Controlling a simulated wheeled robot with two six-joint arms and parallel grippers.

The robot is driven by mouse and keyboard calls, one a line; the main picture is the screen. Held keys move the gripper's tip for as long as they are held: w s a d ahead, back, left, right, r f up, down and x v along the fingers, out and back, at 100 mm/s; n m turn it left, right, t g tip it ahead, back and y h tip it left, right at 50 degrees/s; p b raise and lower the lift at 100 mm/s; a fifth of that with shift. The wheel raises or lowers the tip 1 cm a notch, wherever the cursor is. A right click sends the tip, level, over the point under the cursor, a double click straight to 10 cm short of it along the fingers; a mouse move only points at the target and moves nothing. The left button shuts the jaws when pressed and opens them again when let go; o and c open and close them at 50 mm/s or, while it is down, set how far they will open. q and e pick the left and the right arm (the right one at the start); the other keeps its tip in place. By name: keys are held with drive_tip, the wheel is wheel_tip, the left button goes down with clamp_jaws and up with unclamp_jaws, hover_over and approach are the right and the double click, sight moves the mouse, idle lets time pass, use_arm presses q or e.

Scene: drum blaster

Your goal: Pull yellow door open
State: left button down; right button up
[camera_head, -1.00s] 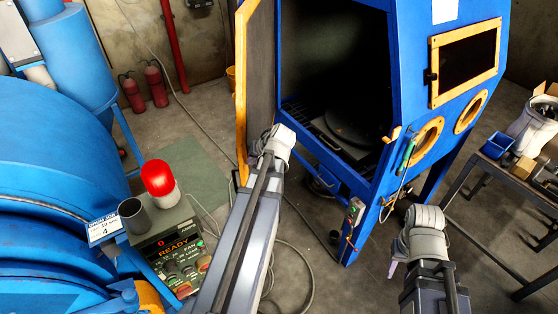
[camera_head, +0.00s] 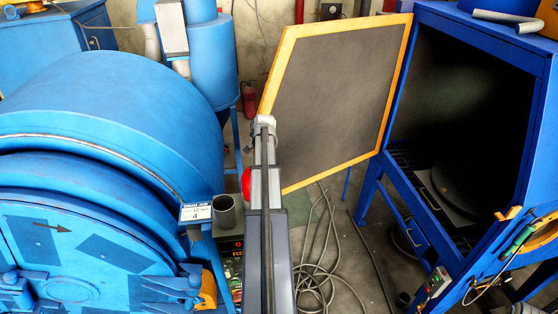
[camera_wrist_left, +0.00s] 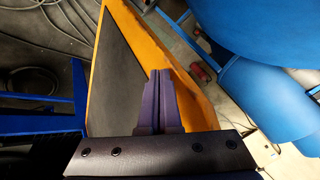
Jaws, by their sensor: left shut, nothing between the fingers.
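The yellow-framed door (camera_head: 335,95) with a dark grey panel stands swung wide open from the blue blast cabinet (camera_head: 425,190). Its hinged edge meets the cabinet's left front post. My left arm reaches up the middle of the head view, and my left gripper (camera_head: 264,122) is at the door's free left edge. In the left wrist view, the purple fingers (camera_wrist_left: 160,88) are shut together with nothing between them, in front of the door's yellow frame (camera_wrist_left: 185,85). Whether they touch the door I cannot tell. My right gripper is out of view.
A large blue drum machine (camera_head: 100,130) fills the left side. A control box with a grey cup (camera_head: 225,211) and a red lamp (camera_head: 246,183) stands close to my left arm. Cables (camera_head: 318,270) lie on the floor below the door. A red extinguisher (camera_head: 249,102) stands behind.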

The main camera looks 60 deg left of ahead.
use_arm(q)
drive_tip(key=w+a, duration=0.1)
drive_tip(key=a, duration=1.3)
drive_tip(key=s+d+r+p, duration=0.5)
drive_tip(key=d+r+p, duration=0.2)
drive_tip(key=r+p, duration=0.1)
drive_tip(key=shift+s+d, duration=0.2)
drive_tip(key=shift+s, duration=0.2)
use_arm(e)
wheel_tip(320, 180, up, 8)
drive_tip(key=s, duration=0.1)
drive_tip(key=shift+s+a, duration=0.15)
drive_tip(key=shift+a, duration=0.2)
